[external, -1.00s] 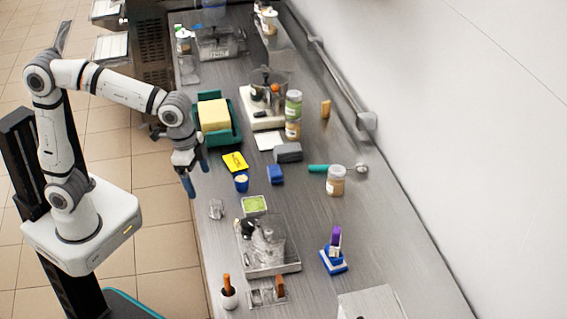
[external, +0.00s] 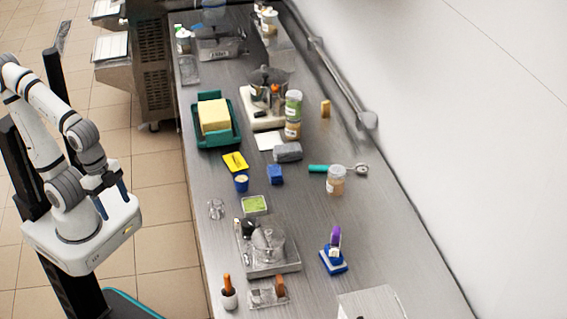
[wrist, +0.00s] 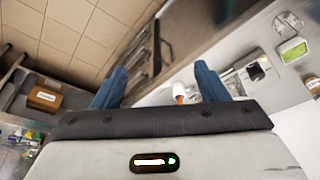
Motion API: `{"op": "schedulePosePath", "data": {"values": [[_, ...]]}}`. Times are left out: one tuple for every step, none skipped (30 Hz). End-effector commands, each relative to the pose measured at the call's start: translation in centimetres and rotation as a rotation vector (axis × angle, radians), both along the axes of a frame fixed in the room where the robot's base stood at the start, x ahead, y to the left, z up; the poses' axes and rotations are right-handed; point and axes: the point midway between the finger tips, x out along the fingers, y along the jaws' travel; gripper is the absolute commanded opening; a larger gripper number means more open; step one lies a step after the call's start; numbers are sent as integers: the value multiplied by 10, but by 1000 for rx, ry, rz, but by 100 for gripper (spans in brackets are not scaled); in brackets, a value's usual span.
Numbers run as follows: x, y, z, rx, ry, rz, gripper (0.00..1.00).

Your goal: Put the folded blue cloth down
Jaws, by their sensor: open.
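A small blue folded-looking piece (external: 275,174), which I take to be the folded blue cloth, lies on the steel counter (external: 330,215) in the external view. It is just right of a small blue cup (external: 241,182) and in front of a grey block (external: 288,151). My gripper (external: 114,206) is drawn back left of the counter, over my own base, well apart from the cloth. Its blue fingers are spread with nothing between them, as the wrist view (wrist: 158,82) also shows. I cannot make out the cloth in the wrist view.
A yellow item (external: 235,161) and a green tray (external: 233,136) with a yellow block stand near the cloth. Floor is free left of the counter.

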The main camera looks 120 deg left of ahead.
Motion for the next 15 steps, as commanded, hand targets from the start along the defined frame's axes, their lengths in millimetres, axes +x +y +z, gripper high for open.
{"op": "schedulePosePath", "data": {"values": [[0, 0, 0, 1, 1, 0, 67], [1, 1, 0, 3, 2, -1, 67], [3, 3, 0, 10, 6, -4, 67], [6, 5, 0, 19, 11, -9, 67], [10, 9, 0, 31, 20, -13, 67], [16, 14, 0, 51, 34, -24, 67], [22, 20, 0, 71, 48, -36, 67], [29, 27, 0, 94, 63, -47, 67], [40, 37, -1, 127, 89, -66, 67], [48, 46, -1, 154, 109, -82, 67], [57, 56, -2, 182, 133, -98, 67], [69, 70, -3, 218, 165, -121, 67], [77, 81, -4, 245, 192, -136, 67], [86, 92, -5, 271, 218, -154, 67], [96, 107, -7, 304, 253, -176, 67]]}}
